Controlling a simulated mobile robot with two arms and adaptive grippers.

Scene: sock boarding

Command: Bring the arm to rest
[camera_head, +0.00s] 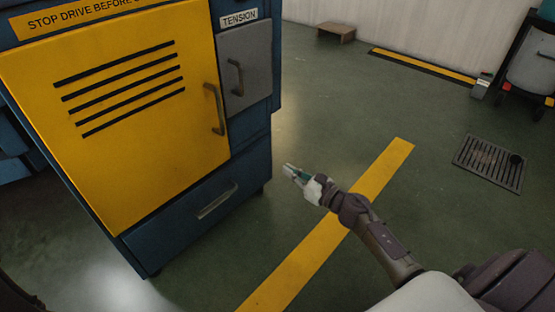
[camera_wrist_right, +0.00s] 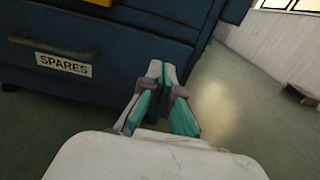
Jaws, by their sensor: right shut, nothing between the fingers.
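My right arm comes in from the lower right in the head view. Its gripper (camera_head: 292,172) is out over the green floor, just right of the blue cabinet's lower drawer and apart from it. In the right wrist view the fingertips of the gripper (camera_wrist_right: 162,72) are together with nothing between them. Behind them is the blue cabinet front with a label reading SPARES (camera_wrist_right: 63,65). My left gripper does not show in either view.
The blue cabinet (camera_head: 190,212) has a shut yellow door (camera_head: 130,130) and a shut grey TENSION door (camera_head: 245,65). A yellow floor stripe (camera_head: 385,170) runs beneath my arm. A floor drain (camera_head: 490,163) lies at right. Open floor surrounds the arm.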

